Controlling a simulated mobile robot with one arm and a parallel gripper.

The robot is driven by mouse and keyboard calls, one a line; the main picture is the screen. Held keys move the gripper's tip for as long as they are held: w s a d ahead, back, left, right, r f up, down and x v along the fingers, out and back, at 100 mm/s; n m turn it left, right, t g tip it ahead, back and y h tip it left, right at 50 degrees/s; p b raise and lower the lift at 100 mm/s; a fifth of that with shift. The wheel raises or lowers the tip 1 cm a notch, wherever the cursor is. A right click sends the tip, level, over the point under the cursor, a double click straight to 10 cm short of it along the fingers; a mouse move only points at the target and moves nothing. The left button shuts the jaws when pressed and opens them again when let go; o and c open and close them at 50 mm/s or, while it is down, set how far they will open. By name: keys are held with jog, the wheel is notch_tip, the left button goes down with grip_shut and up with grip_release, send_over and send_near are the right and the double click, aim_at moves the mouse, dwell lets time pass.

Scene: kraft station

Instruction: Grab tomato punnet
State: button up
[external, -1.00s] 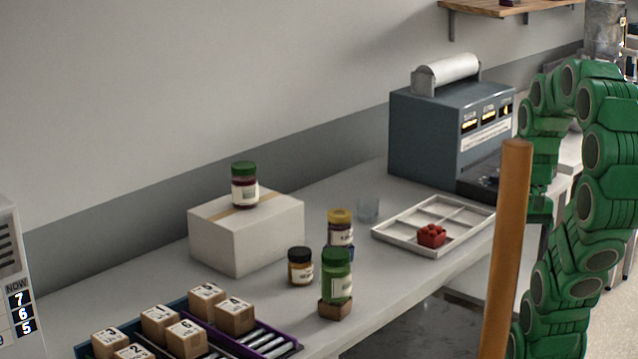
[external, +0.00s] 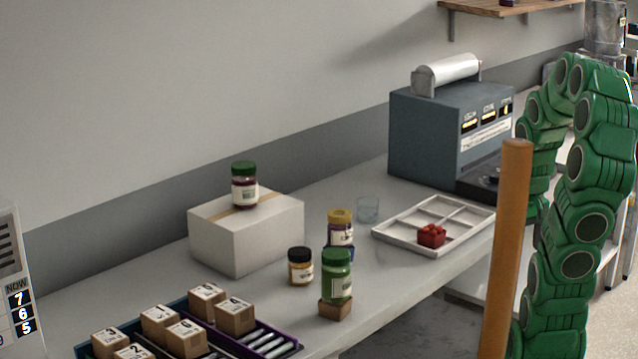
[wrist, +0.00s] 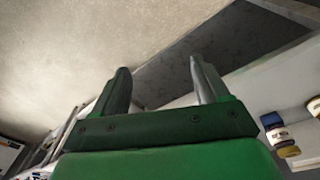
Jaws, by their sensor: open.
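The tomato punnet (external: 431,236) is a small red tub heaped with red tomatoes. It sits in the front right part of a white divided tray (external: 395,240) on the bench. My gripper (wrist: 160,78) shows in the wrist view with its two fingers spread apart and nothing between them. In the external view my green arm stands at the right, and its end is hidden behind the orange post, to the right of the tray. The punnet does not show in the wrist view.
An upright orange post (external: 506,250) stands before the tray's right end. A blue-grey machine (external: 430,140) is behind the tray. A clear glass (external: 368,210), jars such as the green-lidded one (external: 336,275), and a white box (external: 240,240) stand to the left.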

jog(key=w+a+f+n+t+y, duration=0.2)
jog(key=w+f, duration=0.2)
jog(key=w, duration=0.3)
jog(key=w+a+f+n+t+y, duration=0.15)
jog(key=w+f, duration=0.25)
jog(key=w, duration=0.4)
jog(key=n+t+y, duration=0.2)
jog(key=t+y, duration=0.3)
jog(key=y, duration=0.1)
send_near(434, 230)
jog(key=x, duration=0.3)
jog(key=shift+s+a+f+h, duration=0.1)
jog(key=shift+a+f+h, duration=0.05)
jog(key=shift+f+h, duration=0.15)
jog(key=shift+w+a+r+t, duration=0.2)
jog(key=shift+w+r+t, duration=0.05)
jog(key=shift+w+r, duration=0.15)
jog(key=shift+x, duration=1.4)
jog(key=shift+f+x, duration=0.25)
jog(key=shift+x, duration=2.15)
